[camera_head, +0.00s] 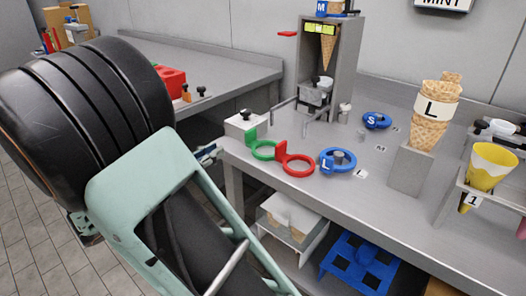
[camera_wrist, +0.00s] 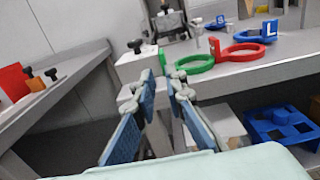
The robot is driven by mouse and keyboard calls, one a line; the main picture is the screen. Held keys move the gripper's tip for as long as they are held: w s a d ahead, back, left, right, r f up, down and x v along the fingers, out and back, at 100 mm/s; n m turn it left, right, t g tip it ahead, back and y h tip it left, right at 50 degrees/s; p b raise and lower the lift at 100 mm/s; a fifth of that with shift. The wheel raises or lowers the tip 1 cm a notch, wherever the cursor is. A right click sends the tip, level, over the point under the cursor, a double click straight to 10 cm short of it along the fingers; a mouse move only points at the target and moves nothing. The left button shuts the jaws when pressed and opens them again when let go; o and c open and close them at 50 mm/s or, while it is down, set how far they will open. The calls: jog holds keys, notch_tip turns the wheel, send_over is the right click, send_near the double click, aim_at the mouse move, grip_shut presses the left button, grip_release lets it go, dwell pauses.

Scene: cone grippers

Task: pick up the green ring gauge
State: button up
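The green ring gauge (camera_head: 263,157) lies on the steel bench near its front left corner, with its upright green tab at the left. It also shows in the wrist view (camera_wrist: 196,69), beyond the fingertips and a little to the right. My gripper (camera_wrist: 162,86) is open and empty, its two blue-padded fingers apart and pointing toward the bench corner. In the head view only a small part of my gripper (camera_head: 207,154) shows, just left of the bench edge; my arm hides the rest. The gripper appears apart from the ring.
A red ring gauge (camera_head: 298,173) sits close to the right of the green one, then a blue L gauge (camera_head: 326,165). A white block with a black knob (camera_head: 240,124) stands just behind left. The bench front edge (camera_head: 300,207) lies close to my gripper.

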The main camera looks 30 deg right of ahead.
aim_at(245, 134)
jog(key=b+x, duration=0.3)
jog(key=x, duration=0.6)
jog(key=shift+s+d+f, duration=0.1)
jog(key=shift+d+f, duration=0.05)
jog(key=shift+f, duration=0.05)
jog(key=shift+d+r, duration=0.1)
jog(key=shift+d, duration=0.2)
grip_shut()
